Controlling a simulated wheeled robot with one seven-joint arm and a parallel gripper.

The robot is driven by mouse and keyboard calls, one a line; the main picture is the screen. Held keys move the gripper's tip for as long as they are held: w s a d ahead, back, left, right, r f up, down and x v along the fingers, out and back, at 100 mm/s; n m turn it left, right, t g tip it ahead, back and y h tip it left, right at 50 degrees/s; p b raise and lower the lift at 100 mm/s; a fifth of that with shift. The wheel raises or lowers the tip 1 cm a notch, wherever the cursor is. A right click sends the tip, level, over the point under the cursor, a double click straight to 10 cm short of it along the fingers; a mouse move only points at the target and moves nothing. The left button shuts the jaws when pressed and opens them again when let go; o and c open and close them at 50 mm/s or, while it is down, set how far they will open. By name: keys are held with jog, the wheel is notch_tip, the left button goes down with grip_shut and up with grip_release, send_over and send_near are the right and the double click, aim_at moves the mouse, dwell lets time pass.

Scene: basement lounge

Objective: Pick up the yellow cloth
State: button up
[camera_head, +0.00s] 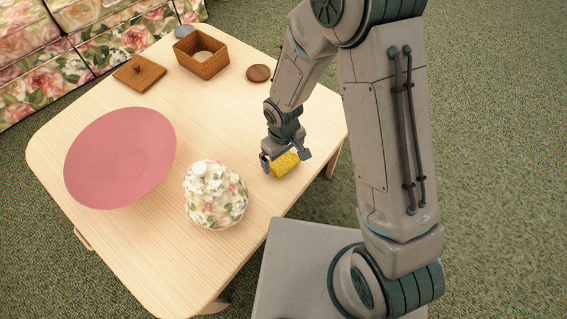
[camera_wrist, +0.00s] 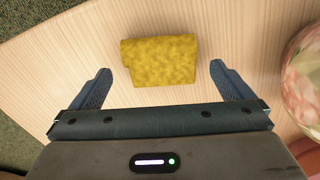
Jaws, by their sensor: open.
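The yellow cloth (camera_head: 285,164) lies folded on the light wooden table (camera_head: 130,262), near the table's right edge. In the wrist view the cloth (camera_wrist: 160,60) is a roughly rectangular, textured yellow bundle, flat on the tabletop. My gripper (camera_head: 287,160) is over the cloth and partly hides it in the head view. In the wrist view my gripper (camera_wrist: 159,82) is open and empty, with one finger on each side of the cloth's width. The cloth lies slightly ahead of the fingertips, and both fingers appear clear of it.
A floral lidded pot (camera_head: 215,195) stands left of the cloth; part of it shows in the wrist view (camera_wrist: 304,75). A large pink plate (camera_head: 121,158) lies farther left. A wooden box (camera_head: 201,54), its lid (camera_head: 139,72) and a brown coaster (camera_head: 259,73) are at the back.

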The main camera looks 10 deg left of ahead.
aim_at(283, 160)
notch_tip(283, 160, down, 4)
jog(key=shift+r+b, duration=0.15)
jog(key=shift+b, duration=0.4)
jog(key=shift+r, duration=0.1)
jog(key=c, duration=1)
jog(key=shift+o, duration=0.2)
jog(key=shift+r+p, duration=0.4)
jog(key=shift+r, duration=0.25)
jog(key=r+p, duration=0.1)
jog(key=r, duration=0.1)
jog(key=d+r, duration=0.1)
jog(key=shift+r+p, duration=0.4)
jog(key=d+r+p, duration=0.3)
jog(key=d+r, duration=0.3)
jog(key=d, duration=0.4)
jog(key=shift+d, duration=0.3)
jog(key=shift+w, duration=0.1)
